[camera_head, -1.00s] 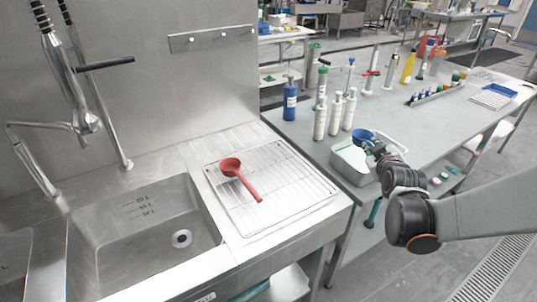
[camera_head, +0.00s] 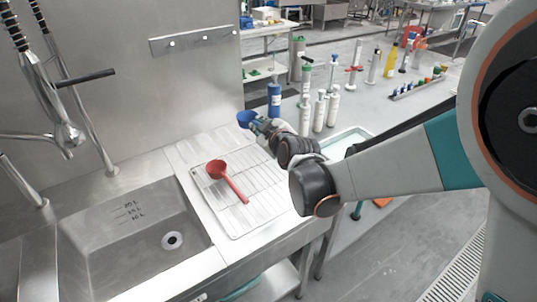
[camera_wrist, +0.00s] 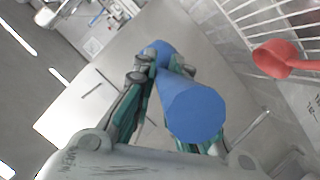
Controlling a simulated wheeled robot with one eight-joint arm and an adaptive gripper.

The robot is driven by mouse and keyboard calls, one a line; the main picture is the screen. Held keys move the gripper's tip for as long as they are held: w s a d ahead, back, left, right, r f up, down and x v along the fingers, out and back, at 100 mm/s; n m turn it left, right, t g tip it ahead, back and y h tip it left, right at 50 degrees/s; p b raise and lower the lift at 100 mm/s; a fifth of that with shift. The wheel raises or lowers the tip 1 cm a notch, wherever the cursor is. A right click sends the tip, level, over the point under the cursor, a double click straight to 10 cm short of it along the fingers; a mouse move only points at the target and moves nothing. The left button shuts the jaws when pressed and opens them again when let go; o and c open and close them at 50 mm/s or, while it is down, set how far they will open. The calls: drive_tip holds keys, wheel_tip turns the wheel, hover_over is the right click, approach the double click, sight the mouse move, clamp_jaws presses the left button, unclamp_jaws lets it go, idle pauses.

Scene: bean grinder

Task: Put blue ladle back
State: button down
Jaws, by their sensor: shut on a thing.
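The blue ladle (camera_head: 246,119) is held in my gripper (camera_head: 262,127) above the right back corner of the wire drying rack (camera_head: 262,205). In the wrist view the blue ladle (camera_wrist: 192,108) sits between the two fingers of my gripper (camera_wrist: 160,68), which is shut on it. A red ladle (camera_head: 218,168) lies on the rack, its handle pointing toward the front right. It also shows at the right of the wrist view (camera_wrist: 275,58). The blue ladle is clear of the rack and apart from the red one.
The steel sink (camera_head: 130,235) is left of the rack. A blue bottle (camera_head: 274,100) and white bottles (camera_head: 319,112) stand behind my gripper on the grey table. A white tray (camera_head: 347,143) stands right of my wrist. The rack's front and right parts are bare.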

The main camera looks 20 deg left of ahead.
wheel_tip(320, 180, down, 15)
drive_tip(key=b, duration=0.5)
drive_tip(key=shift+r, duration=0.1)
drive_tip(key=c, duration=1.6)
unclamp_jaws()
drive_tip(key=shift+s+d, duration=0.1)
drive_tip(key=shift+d, duration=0.05)
drive_tip(key=p+v, duration=0.3)
drive_tip(key=v, duration=0.8)
drive_tip(key=shift+s+d+r, duration=0.2)
drive_tip(key=shift+s+d, duration=0.05)
drive_tip(key=shift+s, duration=0.05)
